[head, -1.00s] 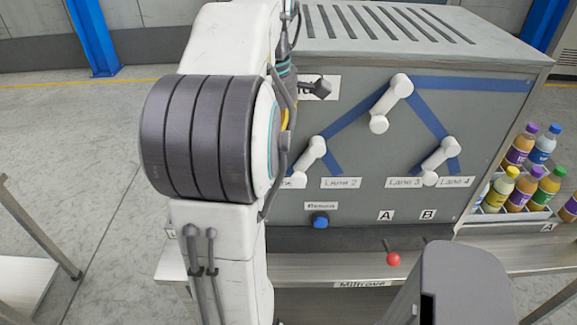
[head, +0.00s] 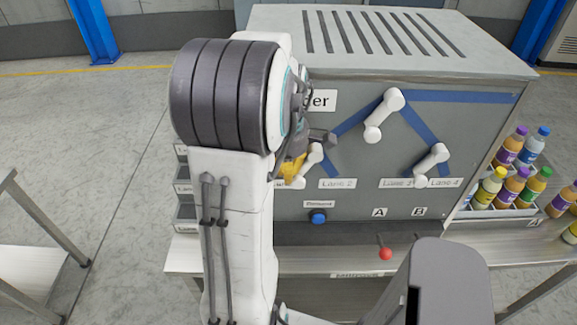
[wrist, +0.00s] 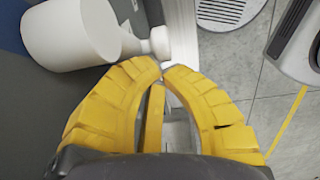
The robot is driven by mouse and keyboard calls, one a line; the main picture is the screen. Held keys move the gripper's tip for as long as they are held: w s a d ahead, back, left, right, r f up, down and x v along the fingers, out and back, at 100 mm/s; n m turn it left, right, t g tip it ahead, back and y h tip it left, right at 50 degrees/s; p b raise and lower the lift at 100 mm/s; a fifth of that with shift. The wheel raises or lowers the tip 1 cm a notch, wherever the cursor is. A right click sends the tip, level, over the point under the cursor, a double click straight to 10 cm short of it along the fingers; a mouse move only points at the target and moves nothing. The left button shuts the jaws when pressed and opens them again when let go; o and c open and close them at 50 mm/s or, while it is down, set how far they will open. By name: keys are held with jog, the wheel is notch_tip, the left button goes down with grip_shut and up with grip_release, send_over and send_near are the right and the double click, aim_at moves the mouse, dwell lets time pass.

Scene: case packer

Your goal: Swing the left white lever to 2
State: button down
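The left white lever (head: 314,156) is on the grey machine front, its lower end tilted down and left, away from the Lane 2 label (head: 337,184). The label left of that is mostly hidden by my arm. My yellow gripper (head: 291,168) is beside the lever's lower left, partly hidden by my arm. In the wrist view, a white lever's thick round end (wrist: 72,34) and small knob (wrist: 160,42) lie just beyond the fingertips. My gripper (wrist: 164,69) has its tips almost together, with nothing visible between them; contact with the lever is unclear.
An upper white lever (head: 383,114) and a right white lever (head: 432,165) sit on the same panel, joined by blue stripes. Below are a blue button (head: 318,218) and a red-knobbed lever (head: 385,253). Bottles (head: 515,182) stand at right.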

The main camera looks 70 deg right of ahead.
jog(key=shift+s+f, duration=0.15)
dwell(0.5)
